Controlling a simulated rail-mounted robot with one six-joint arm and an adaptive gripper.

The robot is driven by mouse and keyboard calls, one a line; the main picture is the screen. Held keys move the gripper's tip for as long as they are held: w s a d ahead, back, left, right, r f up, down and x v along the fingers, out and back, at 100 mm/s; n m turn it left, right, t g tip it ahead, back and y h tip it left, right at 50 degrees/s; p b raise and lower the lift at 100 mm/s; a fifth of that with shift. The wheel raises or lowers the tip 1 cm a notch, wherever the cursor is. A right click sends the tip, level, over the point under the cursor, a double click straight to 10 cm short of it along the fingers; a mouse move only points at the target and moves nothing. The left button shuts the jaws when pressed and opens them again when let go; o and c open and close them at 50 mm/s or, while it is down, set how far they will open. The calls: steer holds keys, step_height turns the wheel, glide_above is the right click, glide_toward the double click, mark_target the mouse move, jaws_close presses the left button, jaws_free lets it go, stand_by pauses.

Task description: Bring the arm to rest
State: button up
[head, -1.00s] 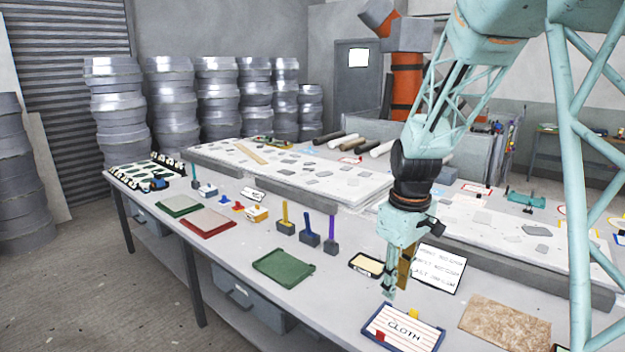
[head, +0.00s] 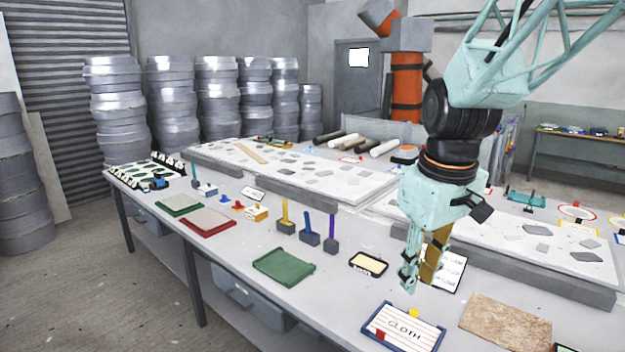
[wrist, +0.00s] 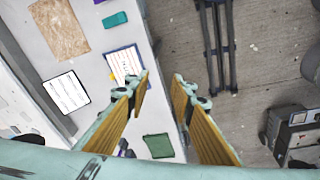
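My gripper (head: 409,284) hangs from my teal arm over the right part of the long workbench (head: 215,275), pointing down, above and behind the CLOTH board. In the wrist view my gripper (wrist: 163,78) shows its two fingers apart with nothing between them. The striped CLOTH board (head: 403,328) lies near the bench's front edge; it also shows in the wrist view (wrist: 125,65), beyond the fingertips. My gripper touches nothing that I can see.
A green tray (head: 284,266), a small yellow-topped box (head: 368,263) and a brown mat (head: 506,321) lie on the bench. A white text card (head: 446,270) is partly hidden behind my gripper. Upright-handled tools (head: 309,234) stand further left. Open floor (wrist: 262,60) lies beyond the bench edge.

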steer(key=s+r+m+t, duration=0.1)
steer(key=s+r+m, duration=0.1)
steer(key=s, duration=1.1)
steer(key=s+r+m+t, duration=0.1)
steer(key=s+r+m, duration=0.2)
steer(key=s, duration=1.1)
steer(key=shift+r+b, duration=0.45)
steer(key=shift+r, duration=0.35)
